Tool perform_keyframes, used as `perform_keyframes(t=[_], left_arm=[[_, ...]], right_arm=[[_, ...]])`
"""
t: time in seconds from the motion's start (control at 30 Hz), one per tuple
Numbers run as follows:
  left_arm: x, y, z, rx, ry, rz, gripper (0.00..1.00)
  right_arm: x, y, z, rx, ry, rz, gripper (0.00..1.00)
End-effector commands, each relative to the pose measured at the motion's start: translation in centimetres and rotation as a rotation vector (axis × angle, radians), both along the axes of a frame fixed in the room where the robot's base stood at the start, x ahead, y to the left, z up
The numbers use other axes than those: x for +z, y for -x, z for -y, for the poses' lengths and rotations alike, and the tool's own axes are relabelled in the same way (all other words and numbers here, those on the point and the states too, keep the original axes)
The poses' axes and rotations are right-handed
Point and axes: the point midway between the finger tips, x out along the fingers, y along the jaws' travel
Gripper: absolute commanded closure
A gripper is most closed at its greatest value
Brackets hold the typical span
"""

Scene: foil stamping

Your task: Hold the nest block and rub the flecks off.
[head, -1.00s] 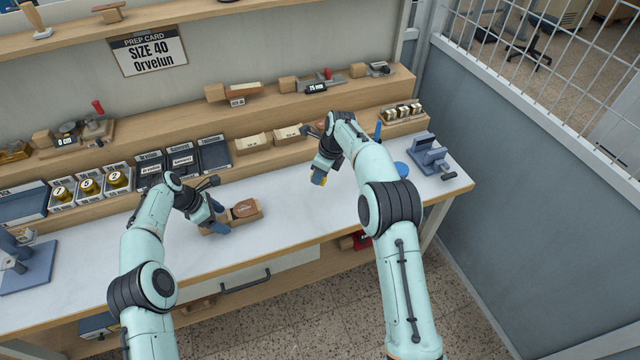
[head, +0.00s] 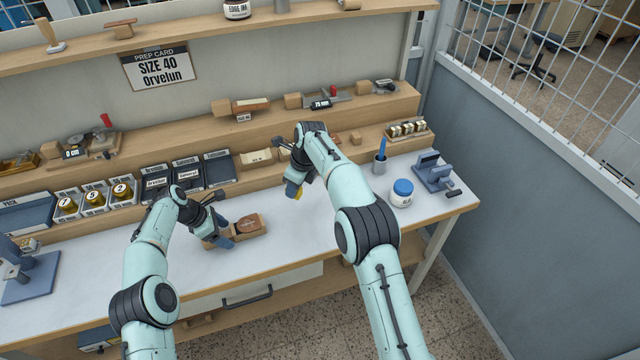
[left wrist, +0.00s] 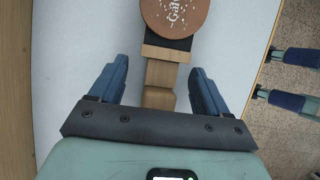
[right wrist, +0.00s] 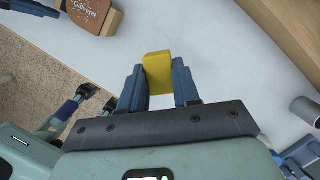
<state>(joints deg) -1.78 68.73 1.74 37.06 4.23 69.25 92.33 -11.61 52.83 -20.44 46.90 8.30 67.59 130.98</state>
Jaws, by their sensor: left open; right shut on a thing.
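The nest block (head: 264,231) is a pale wooden block lying on the white bench top. A brown rounded leather piece (head: 248,224) sits on it, with pale lettering and scattered light flecks, clearer in the left wrist view (left wrist: 175,14). My left gripper (head: 222,234) is open, its blue fingers on either side of the block's narrow wooden end (left wrist: 160,80), with gaps visible on both sides. My right gripper (head: 296,191) is shut on a small yellow block (right wrist: 157,72), held right of the nest block. The leather piece shows at upper left in the right wrist view (right wrist: 88,10).
A white jar with a blue lid (head: 401,193) and a grey cup with a blue-handled tool (head: 379,165) stand on the right, near a blue-grey fixture (head: 433,172). Dark trays (head: 187,175) line the back.

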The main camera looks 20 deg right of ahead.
Motion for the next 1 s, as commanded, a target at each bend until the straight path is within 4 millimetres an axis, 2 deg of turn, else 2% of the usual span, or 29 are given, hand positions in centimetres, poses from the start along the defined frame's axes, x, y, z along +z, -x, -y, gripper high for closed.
perform_keyframes(t=[0.03, 0.1, 0.2, 0.33, 0.57, 1.0], left_arm=[[0.0, 0.0, 0.0, 0.0, 0.0, 0.0, 0.23], [0.0, 0.0, 0.0, 0.0, 0.0, 0.0, 0.23], [0.0, 0.0, 0.0, 0.0, 0.0, 0.0, 0.23], [0.0, 0.0, 0.0, 0.0, 0.0, 0.0, 0.23], [0.0, 0.0, 0.0, 0.0, 0.0, 0.0, 0.23], [0.0, 0.0, 0.0, 0.0, 0.0, 0.0, 0.23]], right_arm=[[0.3, -0.1, -2.5, 0.009, 0.002, 0.002, 0.93], [0.7, -0.1, -5.1, 0.008, 0.003, 0.003, 0.93], [1.1, 0.0, -8.2, 0.006, 0.005, 0.003, 0.93], [1.4, 0.3, -10.8, 0.003, 0.005, 0.004, 0.93], [1.1, 0.4, -11.8, -0.001, 0.005, 0.005, 0.93], [-2.7, 0.4, -11.8, 0.0, 0.005, 0.002, 0.93]])
